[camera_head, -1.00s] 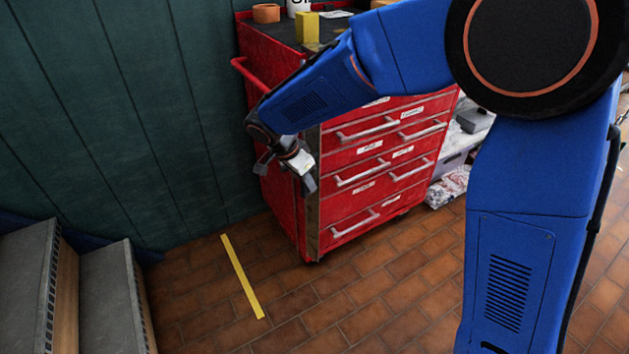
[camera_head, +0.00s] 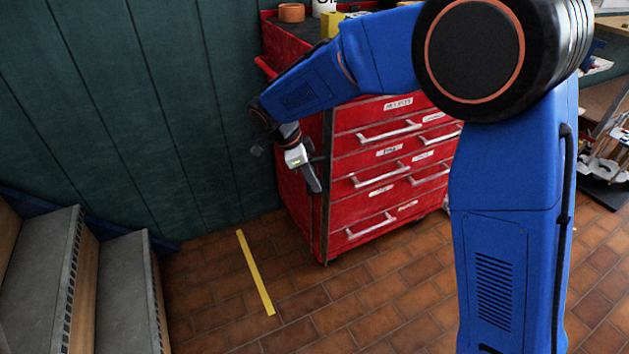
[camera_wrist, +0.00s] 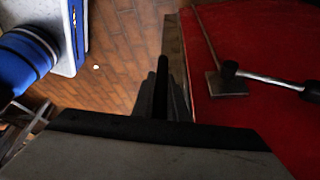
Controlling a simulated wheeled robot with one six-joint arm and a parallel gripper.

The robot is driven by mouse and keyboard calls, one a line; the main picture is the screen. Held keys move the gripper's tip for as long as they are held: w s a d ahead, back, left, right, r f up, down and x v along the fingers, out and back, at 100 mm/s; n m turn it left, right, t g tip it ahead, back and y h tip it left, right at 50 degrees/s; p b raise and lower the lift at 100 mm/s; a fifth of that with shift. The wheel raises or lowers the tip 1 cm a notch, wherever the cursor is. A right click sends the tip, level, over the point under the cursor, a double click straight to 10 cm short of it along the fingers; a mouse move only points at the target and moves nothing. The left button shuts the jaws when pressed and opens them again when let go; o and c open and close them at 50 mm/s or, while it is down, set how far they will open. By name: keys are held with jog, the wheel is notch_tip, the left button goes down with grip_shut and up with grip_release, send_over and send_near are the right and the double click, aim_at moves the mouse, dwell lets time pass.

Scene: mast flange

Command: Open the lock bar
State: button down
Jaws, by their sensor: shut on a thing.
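The lock bar (camera_head: 327,190) is a narrow grey upright strip along the front left edge of the red drawer cabinet (camera_head: 295,207). It looks upright and close to the drawer fronts. My gripper (camera_head: 314,184) reaches down at this edge and is shut on the bar; the arm and fingers hide part of the contact. In the wrist view the dark fingers (camera_wrist: 162,95) lie close together beside a grey strip, with the red side panel (camera_wrist: 265,40) to the right. I cannot tell exactly how the fingers sit on the bar.
A green wall (camera_head: 130,110) stands left of the cabinet. Grey steps (camera_head: 125,290) are at the lower left. Yellow tape (camera_head: 255,272) marks the open tiled floor in front. A dark and metal handle (camera_wrist: 265,80) crosses the red side panel.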

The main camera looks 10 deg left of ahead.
jog(key=c, duration=1.8)
grip_release()
jog(key=shift+o, duration=0.2)
jog(key=v, duration=1.7)
jog(key=shift+a, duration=0.15)
jog(key=shift+r, duration=0.1)
